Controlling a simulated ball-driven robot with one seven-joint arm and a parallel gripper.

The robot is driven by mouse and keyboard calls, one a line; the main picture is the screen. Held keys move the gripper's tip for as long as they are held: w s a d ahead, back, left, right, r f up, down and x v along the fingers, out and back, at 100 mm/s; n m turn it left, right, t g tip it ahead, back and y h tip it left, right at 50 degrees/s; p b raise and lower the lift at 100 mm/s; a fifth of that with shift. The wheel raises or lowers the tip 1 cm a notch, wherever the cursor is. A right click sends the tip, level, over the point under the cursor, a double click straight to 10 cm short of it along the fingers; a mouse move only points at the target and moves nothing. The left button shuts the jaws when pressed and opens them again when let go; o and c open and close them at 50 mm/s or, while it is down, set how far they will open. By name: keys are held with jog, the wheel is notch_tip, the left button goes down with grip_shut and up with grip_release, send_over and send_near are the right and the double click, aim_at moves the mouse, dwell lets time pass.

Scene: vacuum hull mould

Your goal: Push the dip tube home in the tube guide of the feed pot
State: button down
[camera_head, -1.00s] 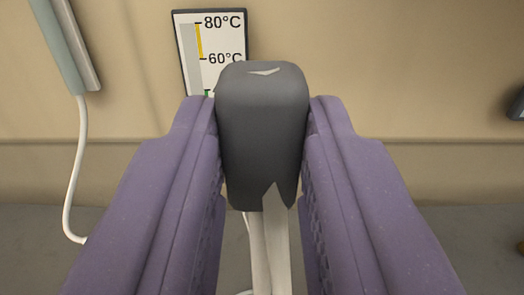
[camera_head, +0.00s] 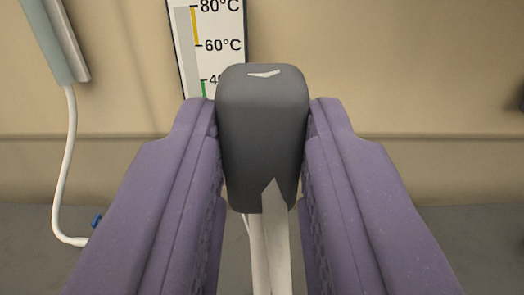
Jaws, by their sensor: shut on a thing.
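My gripper (camera_head: 262,150), with two purple fingers, is shut on a dark grey block-like grip (camera_head: 262,125) with a small white mark on its top. A whitish tube (camera_head: 272,255) runs down from under the grip between the fingers; I take it to be the dip tube. Its lower end is out of the picture. The feed pot and its tube guide do not show in this view.
A temperature sign (camera_head: 220,45) marked 80°C and 60°C hangs on the beige wall (camera_head: 380,60) behind. A pale grey-green fixture (camera_head: 55,40) with a white hose (camera_head: 65,170) is at the left. A small blue thing (camera_head: 96,220) shows beside the left finger. A grey surface (camera_head: 450,235) lies below.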

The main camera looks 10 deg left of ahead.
jog(key=shift+f+b, duration=1.6)
jog(key=shift+f, duration=0.25)
jog(key=shift+b, duration=1.1)
jog(key=shift+f, duration=3)
jog(key=c, duration=0.8)
grip_release()
jog(key=shift+s, duration=0.1)
jog(key=p, duration=0.2)
send_near(263, 279)
jog(key=shift+w, duration=0.25)
